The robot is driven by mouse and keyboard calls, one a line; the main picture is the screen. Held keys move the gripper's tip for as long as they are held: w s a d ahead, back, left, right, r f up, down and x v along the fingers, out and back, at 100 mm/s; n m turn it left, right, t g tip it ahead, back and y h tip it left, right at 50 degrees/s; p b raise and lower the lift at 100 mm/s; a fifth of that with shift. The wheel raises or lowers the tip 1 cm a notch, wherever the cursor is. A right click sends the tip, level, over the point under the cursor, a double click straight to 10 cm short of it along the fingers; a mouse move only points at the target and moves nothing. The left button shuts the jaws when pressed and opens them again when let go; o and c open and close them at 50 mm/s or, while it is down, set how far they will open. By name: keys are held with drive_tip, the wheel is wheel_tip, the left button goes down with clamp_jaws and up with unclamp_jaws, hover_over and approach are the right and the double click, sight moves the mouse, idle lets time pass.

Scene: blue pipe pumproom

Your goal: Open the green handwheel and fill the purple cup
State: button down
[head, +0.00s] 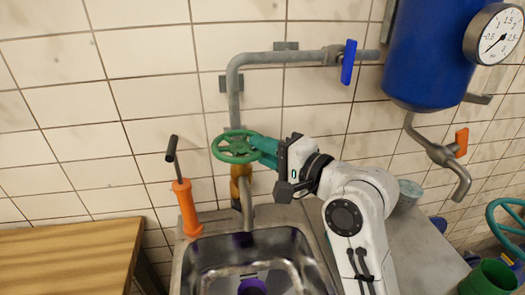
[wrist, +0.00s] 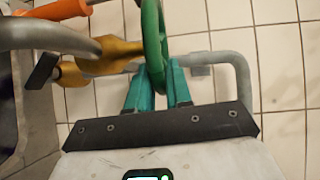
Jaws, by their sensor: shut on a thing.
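The green handwheel (head: 235,147) sits on the brass valve (head: 240,184) of the grey pipe above the sink. My gripper (head: 258,146) has teal fingers shut on the wheel's right rim. In the wrist view the handwheel (wrist: 154,45) is seen edge-on, with its rim between the fingertips (wrist: 157,72). The grey spout (head: 248,213) runs down from the valve towards the sink. The purple cup (head: 252,286) is in the sink at the bottom edge of the head view, mostly cut off. No water stream can be made out.
The metal sink (head: 190,262) lies below the valve. An orange hand pump (head: 187,207) stands left of it, beside a wooden table (head: 70,255). A blue lever (head: 348,62), a blue tank (head: 433,50) and an orange-handled tap (head: 461,142) are at right.

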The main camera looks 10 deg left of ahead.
drive_tip(key=shift+w+f+n+g+y+b, duration=0.1)
drive_tip(key=shift+w+n+g+y+b, duration=0.25)
drive_tip(key=shift+n+g+y, duration=0.65)
drive_tip(key=shift+h, duration=0.3)
drive_tip(key=c, duration=1.1)
unclamp_jaws()
drive_tip(key=shift+d, duration=0.1)
drive_tip(key=b+v, duration=0.1)
drive_tip(key=v, duration=0.9)
drive_tip(key=shift+s+d+b, duration=0.1)
drive_tip(key=shift+d+b, duration=0.3)
